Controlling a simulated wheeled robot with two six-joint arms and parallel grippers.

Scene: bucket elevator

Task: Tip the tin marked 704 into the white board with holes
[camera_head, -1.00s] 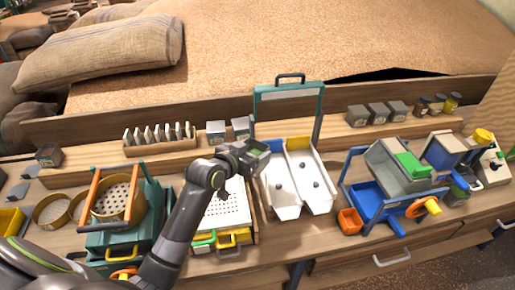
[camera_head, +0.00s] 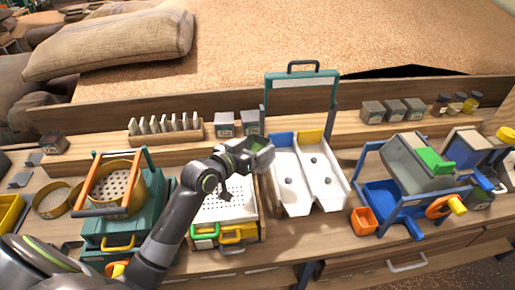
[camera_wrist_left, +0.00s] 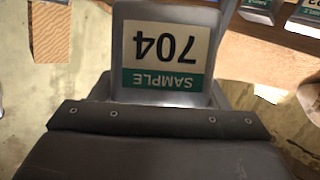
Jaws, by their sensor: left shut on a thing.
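My left gripper (camera_head: 240,156) is shut on the tin marked 704, a grey tin. In the left wrist view the tin (camera_wrist_left: 117,40) fills the upper middle, its white and green SAMPLE label upside down, above the dark jaw. In the head view the tin (camera_head: 264,157) is small and partly hidden by the gripper. The white board with holes (camera_head: 222,208) lies below and slightly left of the gripper, partly covered by my left arm. The tin is apart from the board, above its upper right. My right gripper is not in view.
White twin chutes (camera_head: 290,187) under a teal handled frame stand close right of the gripper. A round sieve (camera_head: 113,190) on a teal box stands left. Yellow and green handles (camera_head: 237,233) sit at the board's front. More tins (camera_head: 224,125) stand on the shelf behind.

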